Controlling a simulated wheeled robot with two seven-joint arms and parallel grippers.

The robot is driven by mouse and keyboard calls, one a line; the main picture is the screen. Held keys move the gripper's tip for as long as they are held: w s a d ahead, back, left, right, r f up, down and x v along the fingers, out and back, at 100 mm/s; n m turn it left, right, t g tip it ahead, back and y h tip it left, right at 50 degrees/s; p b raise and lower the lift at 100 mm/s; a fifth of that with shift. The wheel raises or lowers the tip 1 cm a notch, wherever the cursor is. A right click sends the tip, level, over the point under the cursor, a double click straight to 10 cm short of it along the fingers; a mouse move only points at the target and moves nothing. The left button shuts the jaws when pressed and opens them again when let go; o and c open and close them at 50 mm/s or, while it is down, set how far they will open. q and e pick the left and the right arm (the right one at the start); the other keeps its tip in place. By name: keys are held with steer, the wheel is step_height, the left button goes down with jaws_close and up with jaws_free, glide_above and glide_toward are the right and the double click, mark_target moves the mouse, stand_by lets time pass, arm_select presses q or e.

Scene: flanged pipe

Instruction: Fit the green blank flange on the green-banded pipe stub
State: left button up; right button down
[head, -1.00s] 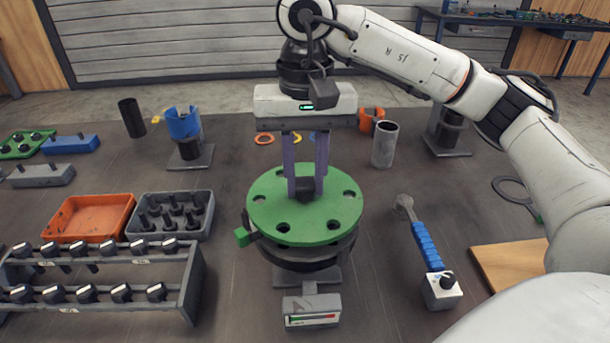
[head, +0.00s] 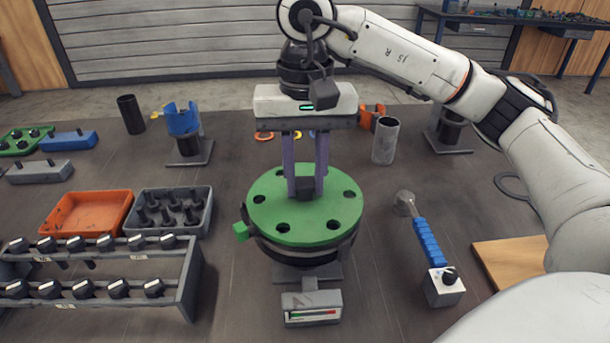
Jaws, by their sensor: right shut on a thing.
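The green blank flange (head: 305,232) is a flat disc with several bolt holes and a dark central knob (head: 304,188). My right gripper (head: 305,186) is shut on that knob, fingers pointing straight down. The disc lies level over the dark round flange of the pipe stub (head: 303,255) and hides most of it. I cannot tell whether the two faces touch or a thin gap stays between them. A small green block (head: 240,231) juts out at the stub's left side; no green band shows clearly. My left gripper is not in view.
A gauge box (head: 312,305) stands in front of the stub. A bolt rack (head: 100,270), orange tray (head: 88,212) and grey bolt tray (head: 172,212) are at left. A blue-handled tool (head: 428,243) and wooden board (head: 508,262) lie at right.

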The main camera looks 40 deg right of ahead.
steer(key=shift+f, duration=0.3)
steer(key=c, duration=1.4)
jaws_free()
steer(key=shift+o, duration=0.2)
